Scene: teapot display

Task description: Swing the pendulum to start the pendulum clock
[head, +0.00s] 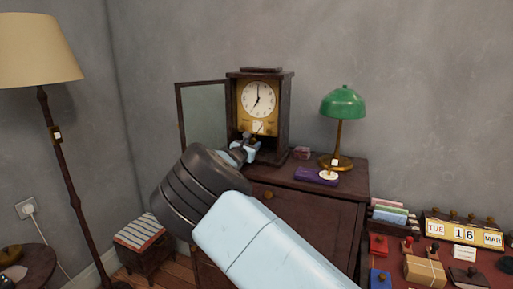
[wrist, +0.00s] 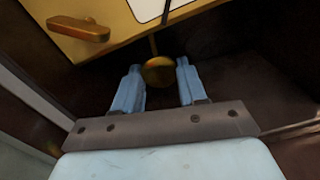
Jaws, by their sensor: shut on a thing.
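The pendulum clock (head: 284,112) stands on a dark wooden cabinet, with its white dial (head: 257,98) facing me. Its glass door (head: 208,120) is swung open to the left. My gripper (head: 251,141) reaches into the lower part of the case. In the wrist view the round brass pendulum bob (wrist: 158,72) hangs on a thin rod between my two pale blue fingers. The gripper is shut on the bob. In the head view my gripper and wrist hide the bob.
A green lamp (head: 343,104) and a purple box (head: 316,175) stand right of the clock on the cabinet (head: 345,176). In the wrist view a brass knob (wrist: 78,29) sits on the gold panel above left of the fingers. Dark case walls are close around.

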